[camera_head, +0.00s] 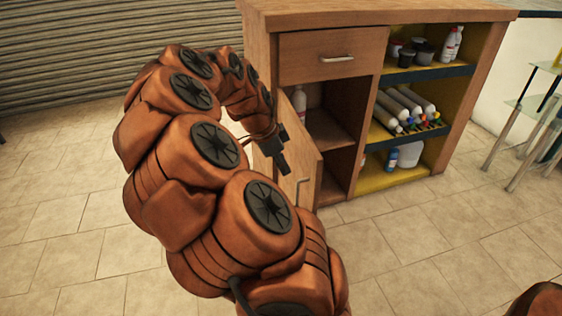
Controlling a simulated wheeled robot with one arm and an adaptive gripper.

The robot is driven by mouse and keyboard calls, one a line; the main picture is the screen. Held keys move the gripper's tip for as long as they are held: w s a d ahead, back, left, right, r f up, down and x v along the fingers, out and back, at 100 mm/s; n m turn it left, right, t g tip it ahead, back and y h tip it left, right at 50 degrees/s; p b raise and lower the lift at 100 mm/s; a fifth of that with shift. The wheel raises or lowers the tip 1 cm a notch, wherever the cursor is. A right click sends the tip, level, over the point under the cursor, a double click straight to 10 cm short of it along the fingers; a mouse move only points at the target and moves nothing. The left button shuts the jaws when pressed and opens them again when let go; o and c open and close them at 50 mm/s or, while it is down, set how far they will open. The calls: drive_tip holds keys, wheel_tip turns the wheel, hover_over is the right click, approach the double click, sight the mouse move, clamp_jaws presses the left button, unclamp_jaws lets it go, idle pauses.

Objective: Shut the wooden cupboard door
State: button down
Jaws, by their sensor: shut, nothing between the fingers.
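The wooden cupboard (262,50) stands at the back centre. Its door (307,172) is open, hinged on the left side and swung out toward me. A metal handle (300,190) shows on the door's face. Behind the door, the compartment (335,120) shows a shelf and a white bottle (299,103).
A closed drawer (325,52) sits above the open compartment. Open yellow shelves (420,75) on the right hold bottles, tubes and dark cups. A glass table (530,108) stands at far right. The tiled floor (430,250) in front is clear.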

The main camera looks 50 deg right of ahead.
sight(311, 189)
drive_tip(key=s+d+f, duration=0.3)
drive_tip(key=d+f, duration=0.1)
drive_tip(key=f, duration=0.1)
drive_tip(key=shift+s+d+b, duration=0.3)
drive_tip(key=shift+s+d, duration=0.05)
idle(0.3)
